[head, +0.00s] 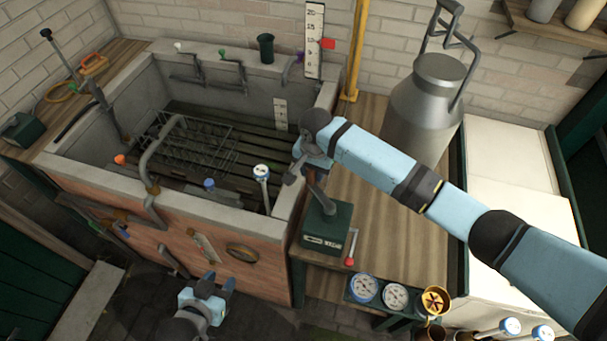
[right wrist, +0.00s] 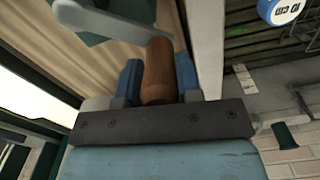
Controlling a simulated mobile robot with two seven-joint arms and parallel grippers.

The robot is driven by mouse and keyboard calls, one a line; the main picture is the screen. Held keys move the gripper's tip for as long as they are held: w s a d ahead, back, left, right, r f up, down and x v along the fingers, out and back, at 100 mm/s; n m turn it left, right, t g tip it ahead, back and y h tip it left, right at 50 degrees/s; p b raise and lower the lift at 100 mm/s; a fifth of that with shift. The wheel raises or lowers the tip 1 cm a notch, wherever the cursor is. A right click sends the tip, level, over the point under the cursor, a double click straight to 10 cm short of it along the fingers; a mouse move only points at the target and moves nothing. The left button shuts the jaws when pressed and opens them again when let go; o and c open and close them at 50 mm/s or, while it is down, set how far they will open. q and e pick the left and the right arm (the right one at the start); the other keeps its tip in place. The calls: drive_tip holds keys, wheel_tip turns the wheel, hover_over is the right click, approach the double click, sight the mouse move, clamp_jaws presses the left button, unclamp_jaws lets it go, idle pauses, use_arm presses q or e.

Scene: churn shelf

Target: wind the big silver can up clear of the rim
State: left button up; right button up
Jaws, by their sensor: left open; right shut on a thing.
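The big silver can (head: 425,110) stands upright on the wooden bench right of the tank, its bail handle raised; my right arm hides part of its base. A green winch box (head: 327,229) sits on the bench beside the tank's right wall. My right gripper (head: 314,172) is shut on the winch's brown crank handle. In the right wrist view the brown handle (right wrist: 159,70) lies between the blue fingers, with the grey crank arm (right wrist: 105,18) beyond. My left gripper (head: 222,284) is open and empty, low in front of the tank's brick face.
The open tank (head: 265,222) holds a wire rack (head: 190,140) and dark slats. A bent grey pipe crosses its front rim. A small red-knobbed lever (head: 350,261) is beside the winch. Gauges (head: 364,288) and a brass valve wheel (head: 435,300) stand at lower right.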

drive_tip(key=d, duration=0.4)
drive_tip(key=shift+w+f, duration=0.35)
drive_tip(key=shift+f, duration=0.05)
drive_tip(key=shift+c, duration=0.2)
drive_tip(key=d, duration=0.1)
drive_tip(key=s+d, duration=0.1)
drive_tip(key=d, duration=0.1)
drive_tip(key=s+d, duration=0.1)
drive_tip(key=d, duration=0.1)
drive_tip(key=shift+s+d, duration=0.1)
drive_tip(key=shift+d, duration=0.05)
drive_tip(key=s+d, duration=0.1)
drive_tip(key=s, duration=0.1)
drive_tip(key=s+d, duration=0.1)
drive_tip(key=s, duration=0.1)
drive_tip(key=s+d, duration=0.1)
drive_tip(key=s, duration=0.2)
drive_tip(key=shift+s+d, duration=0.1)
drive_tip(key=shift+d, duration=0.05)
drive_tip(key=o, duration=0.9)
drive_tip(key=shift+s+r, duration=0.1)
drive_tip(key=shift+r, duration=0.05)
use_arm(q)
drive_tip(key=shift+s+d+r, duration=0.1)
drive_tip(key=shift+d+r, duration=0.1)
drive_tip(key=shift+d, duration=0.15)
use_arm(e)
drive_tip(key=shift+o, duration=0.3)
drive_tip(key=shift+d+r, duration=0.1)
